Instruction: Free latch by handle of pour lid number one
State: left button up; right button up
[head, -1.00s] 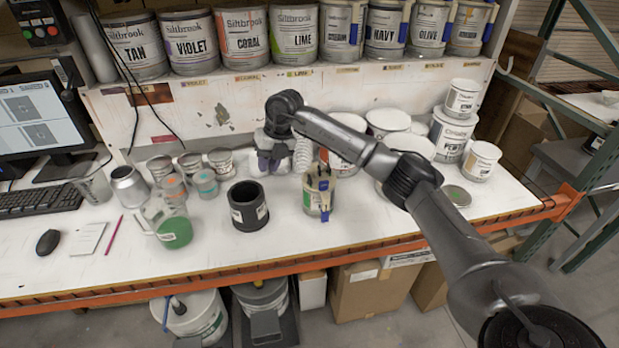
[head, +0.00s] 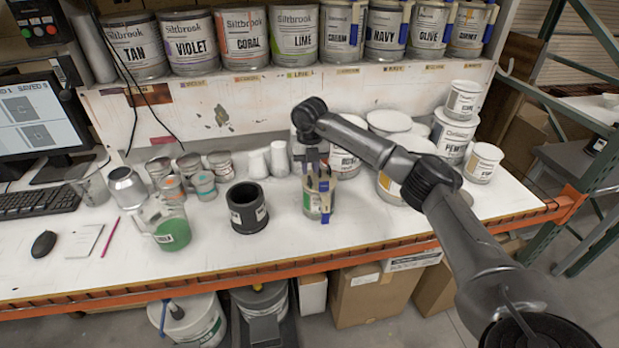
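No number on the lid can be read. My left gripper is not in view.
A dark cylinder (head: 248,207) stands close left of the can. A jug of green liquid (head: 172,229) and several small tins are further left. White tubs (head: 454,134) crowd the right. Labelled cans, some with similar lids, line the shelf (head: 220,100) above. The bench front is clear.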

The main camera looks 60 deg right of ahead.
aim_at(310, 177)
jog(key=shift+f, duration=1.8)
jog(key=shift+c, duration=0.3)
grip_shut()
